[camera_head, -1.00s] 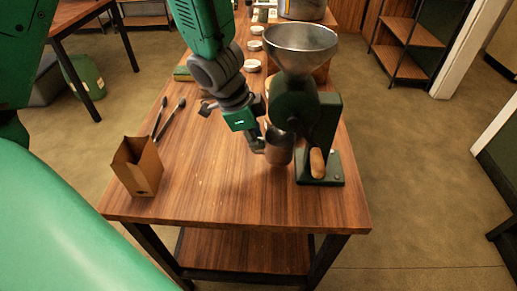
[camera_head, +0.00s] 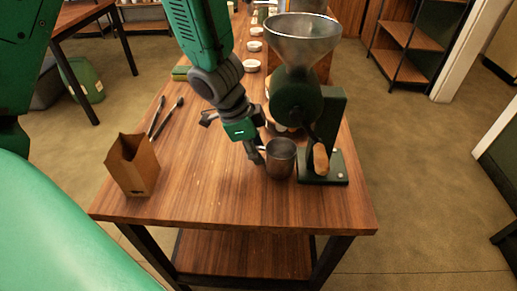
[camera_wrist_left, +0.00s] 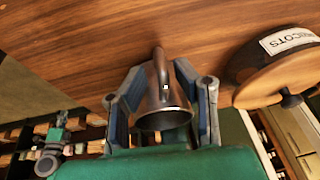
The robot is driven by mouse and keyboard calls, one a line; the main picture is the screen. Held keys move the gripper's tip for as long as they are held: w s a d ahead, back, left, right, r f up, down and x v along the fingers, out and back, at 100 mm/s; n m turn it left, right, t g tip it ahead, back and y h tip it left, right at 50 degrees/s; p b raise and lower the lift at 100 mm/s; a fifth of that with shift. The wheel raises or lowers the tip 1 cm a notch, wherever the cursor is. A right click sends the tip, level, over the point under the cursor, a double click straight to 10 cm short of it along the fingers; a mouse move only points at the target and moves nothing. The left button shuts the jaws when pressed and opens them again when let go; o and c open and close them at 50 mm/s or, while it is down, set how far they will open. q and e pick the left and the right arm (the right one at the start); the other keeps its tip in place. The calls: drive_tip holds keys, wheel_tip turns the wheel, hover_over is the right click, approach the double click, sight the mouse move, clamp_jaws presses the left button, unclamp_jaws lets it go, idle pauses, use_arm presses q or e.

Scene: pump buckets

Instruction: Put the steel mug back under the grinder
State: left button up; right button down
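The steel mug (camera_head: 281,160) is upright just left of the grinder's base plate. I cannot tell whether its bottom touches the table. My left gripper (camera_head: 257,153) is at the mug's left side. In the left wrist view, its two fingers (camera_wrist_left: 165,78) close in around the handle side of the mug (camera_wrist_left: 163,118), whose rim faces the camera. The grinder (camera_head: 297,100) is dark green, with a steel hopper on top and a wooden crank knob hanging at the front, right of the mug. My right gripper is not in view.
An open brown paper bag (camera_head: 134,165) stands at the table's left front, with two dark-tipped utensils (camera_head: 165,118) behind it. White-lidded jars (camera_head: 252,65) line the back. The front table (camera_head: 215,198) is clear.

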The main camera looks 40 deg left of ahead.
use_arm(q)
drive_tip(key=p+v, duration=0.7)
drive_tip(key=v, duration=0.5)
drive_tip(key=shift+r, duration=0.15)
